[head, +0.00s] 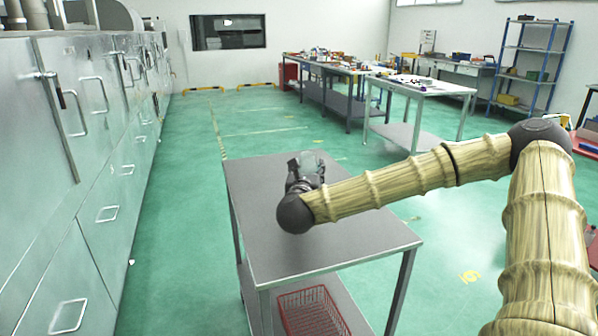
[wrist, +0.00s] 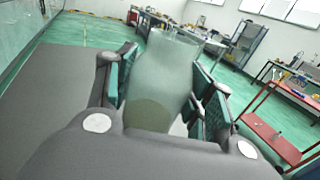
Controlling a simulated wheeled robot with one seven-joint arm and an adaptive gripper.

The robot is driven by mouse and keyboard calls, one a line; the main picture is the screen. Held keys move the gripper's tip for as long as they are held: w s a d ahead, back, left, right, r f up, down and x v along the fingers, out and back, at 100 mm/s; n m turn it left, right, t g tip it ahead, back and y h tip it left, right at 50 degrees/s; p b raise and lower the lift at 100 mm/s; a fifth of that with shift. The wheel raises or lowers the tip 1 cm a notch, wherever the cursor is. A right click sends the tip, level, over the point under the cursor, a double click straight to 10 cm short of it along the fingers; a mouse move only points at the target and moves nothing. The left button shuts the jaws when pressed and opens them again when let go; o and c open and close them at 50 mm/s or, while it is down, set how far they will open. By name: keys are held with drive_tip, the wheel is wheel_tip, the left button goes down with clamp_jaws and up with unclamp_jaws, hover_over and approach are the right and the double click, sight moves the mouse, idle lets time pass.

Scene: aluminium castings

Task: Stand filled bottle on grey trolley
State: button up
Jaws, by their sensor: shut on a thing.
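A clear bottle (wrist: 165,75) with a greenish-brown filling in its lower part stands between the fingers in the wrist view. In the head view the bottle (head: 308,163) is small and partly hidden by my gripper. My gripper (head: 306,170) is shut on the bottle, with a finger on either side of it in the wrist view (wrist: 163,90). The grey trolley (head: 262,185) has a bare top, and my gripper with the bottle is over its far right part. I cannot tell whether the bottle's base touches the top.
A red wire basket (head: 312,308) sits on the trolley's lower shelf. Metal cabinets (head: 95,150) line the left side. A white-topped table (head: 425,85) and a blue shelf rack (head: 530,65) stand farther back. The trolley's near top is clear.

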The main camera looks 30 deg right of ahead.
drive_tip(key=shift+w+d+f+p, duration=0.2)
drive_tip(key=shift+w+d+f, duration=0.55)
drive_tip(key=shift+w, duration=1)
drive_tip(key=shift+w+d+f+p, duration=0.25)
drive_tip(key=shift+w+d+f, duration=0.5)
drive_tip(key=shift+w, duration=0.95)
drive_tip(key=shift+w+d+f+p, duration=0.2)
drive_tip(key=shift+w+d+f, duration=0.55)
drive_tip(key=shift+w, duration=1)
drive_tip(key=shift+a+f, duration=0.1)
drive_tip(key=shift+f, duration=0.1)
drive_tip(key=o, duration=1.1)
drive_tip(key=shift+r, duration=0.2)
drive_tip(key=b+v, duration=0.1)
drive_tip(key=v, duration=1.1)
drive_tip(key=shift+a, duration=0.1)
